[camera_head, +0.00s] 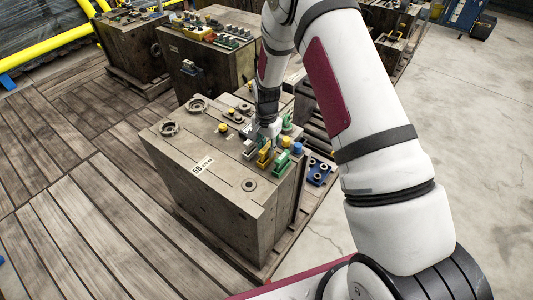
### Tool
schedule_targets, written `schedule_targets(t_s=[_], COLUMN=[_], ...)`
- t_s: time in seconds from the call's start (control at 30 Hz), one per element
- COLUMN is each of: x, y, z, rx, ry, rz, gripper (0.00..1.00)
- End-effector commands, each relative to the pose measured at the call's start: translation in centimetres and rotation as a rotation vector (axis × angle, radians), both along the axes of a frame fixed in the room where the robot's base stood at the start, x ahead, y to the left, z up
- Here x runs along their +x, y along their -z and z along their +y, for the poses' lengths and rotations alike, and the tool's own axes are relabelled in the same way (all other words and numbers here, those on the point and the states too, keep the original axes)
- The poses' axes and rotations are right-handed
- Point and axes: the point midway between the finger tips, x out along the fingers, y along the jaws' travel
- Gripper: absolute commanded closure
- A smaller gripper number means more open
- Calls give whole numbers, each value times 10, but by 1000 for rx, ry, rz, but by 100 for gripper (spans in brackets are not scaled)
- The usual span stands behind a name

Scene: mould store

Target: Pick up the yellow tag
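A yellow piece that looks like the tag (264,158) stands on top of the nearest grey mould block (218,222), toward its right end. My gripper (264,138) is low over this block, just behind the yellow piece in the picture. Its fingers are small and partly merged with the grey fittings around them. I cannot tell whether they are open or shut, or whether they touch the yellow piece.
A green piece (282,164), a blue knob (297,148) and a yellow knob (285,141) crowd close to my gripper. A small yellow cap (223,128) sits further left. Other mould blocks (205,68) stand behind. The concrete floor (470,140) at right is clear.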

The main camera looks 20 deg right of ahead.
Motion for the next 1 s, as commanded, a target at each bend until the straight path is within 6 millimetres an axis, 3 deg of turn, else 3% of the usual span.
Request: schedule_targets(t_s=[0.03, 0.07, 0.47, 1.0], x=[0, 0, 1, 1], y=[0, 0, -4, -91], z=[0, 0, 0, 0], rx=[0, 0, 0, 0], ry=[0, 0, 0, 0], rz=[0, 0, -1, -1], gripper=[94, 100, 100, 100])
